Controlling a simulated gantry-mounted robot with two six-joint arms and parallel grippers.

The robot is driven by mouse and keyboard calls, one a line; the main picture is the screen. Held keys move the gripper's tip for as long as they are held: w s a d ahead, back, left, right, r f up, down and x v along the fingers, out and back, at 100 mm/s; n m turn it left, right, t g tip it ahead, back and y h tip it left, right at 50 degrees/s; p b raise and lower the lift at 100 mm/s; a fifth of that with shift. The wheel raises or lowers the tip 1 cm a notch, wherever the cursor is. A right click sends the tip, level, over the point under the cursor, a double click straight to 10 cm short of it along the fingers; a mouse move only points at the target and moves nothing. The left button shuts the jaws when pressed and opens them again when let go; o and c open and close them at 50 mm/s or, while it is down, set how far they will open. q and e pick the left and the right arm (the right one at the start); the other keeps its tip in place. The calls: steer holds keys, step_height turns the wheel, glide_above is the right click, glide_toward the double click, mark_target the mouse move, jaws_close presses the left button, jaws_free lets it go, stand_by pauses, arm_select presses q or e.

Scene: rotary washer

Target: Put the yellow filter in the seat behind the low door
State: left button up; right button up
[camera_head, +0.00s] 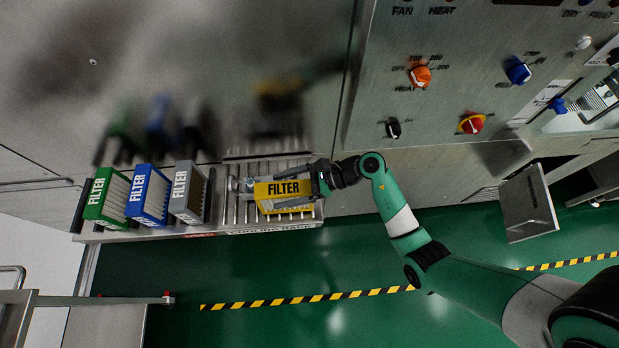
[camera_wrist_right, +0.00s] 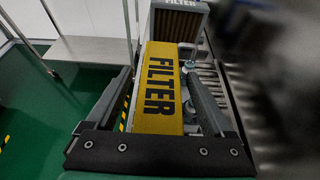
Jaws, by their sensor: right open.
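The yellow filter (camera_head: 283,188) stands on the slatted cooling rack (camera_head: 231,213), at its right part. My right gripper (camera_head: 265,192) reaches in from the right with its fingers along both sides of the yellow filter. In the right wrist view the yellow filter (camera_wrist_right: 160,90) lies between the two spread fingers of the gripper (camera_wrist_right: 158,78). The low door (camera_head: 527,203) hangs open at the right, below the control panel. The seat behind it is hidden. My left gripper is not in view.
Grey (camera_head: 188,192), blue (camera_head: 148,195) and green (camera_head: 106,196) filters stand in a row left of the yellow one. The control panel (camera_head: 440,110) with knobs is at the upper right. A metal cart (camera_head: 105,300) stands at lower left. The green floor between is clear.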

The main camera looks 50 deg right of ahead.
steer(key=v, duration=1.2)
steer(key=shift+p, duration=0.45)
